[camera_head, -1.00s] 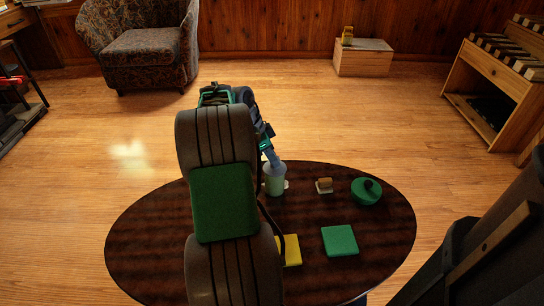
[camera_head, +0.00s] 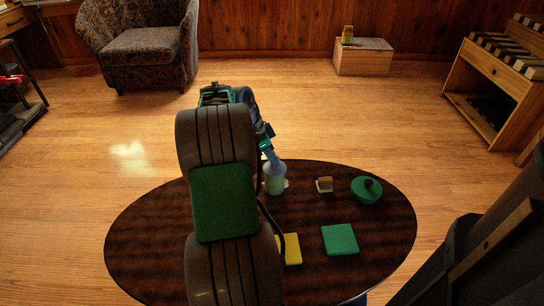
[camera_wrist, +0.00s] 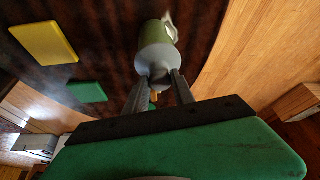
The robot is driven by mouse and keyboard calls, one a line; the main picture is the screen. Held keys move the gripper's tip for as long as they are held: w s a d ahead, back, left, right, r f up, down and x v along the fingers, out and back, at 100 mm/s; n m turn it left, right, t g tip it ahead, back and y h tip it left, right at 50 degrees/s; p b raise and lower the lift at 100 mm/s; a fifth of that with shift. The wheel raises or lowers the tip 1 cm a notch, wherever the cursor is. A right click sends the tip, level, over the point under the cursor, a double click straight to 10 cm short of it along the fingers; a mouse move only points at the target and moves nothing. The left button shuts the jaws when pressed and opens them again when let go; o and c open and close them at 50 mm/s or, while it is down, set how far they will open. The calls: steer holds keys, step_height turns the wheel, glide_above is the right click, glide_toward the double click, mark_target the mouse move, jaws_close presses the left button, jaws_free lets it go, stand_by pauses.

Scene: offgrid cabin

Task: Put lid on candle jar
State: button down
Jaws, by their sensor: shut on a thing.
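The candle jar is a pale green cylinder (camera_head: 275,184) standing upright near the table's far edge. It also shows in the wrist view (camera_wrist: 155,33). A grey round lid (camera_wrist: 157,60) with a small knob covers the jar's top end in the wrist view. My gripper (camera_wrist: 160,77) is shut on the lid's knob, with one finger on each side. In the head view my gripper (camera_head: 268,152) reaches down to the jar's top, partly hidden by my arm. The lid is in line with the jar; I cannot tell whether it fully touches the rim.
A small white thing (camera_wrist: 168,20) lies beside the jar.

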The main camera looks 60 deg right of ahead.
stand_by(0.4)
steer(key=shift+c, duration=2.1)
jaws_free()
steer(key=shift+f, duration=0.1)
steer(key=p+v, duration=0.5)
steer(key=v, duration=0.2)
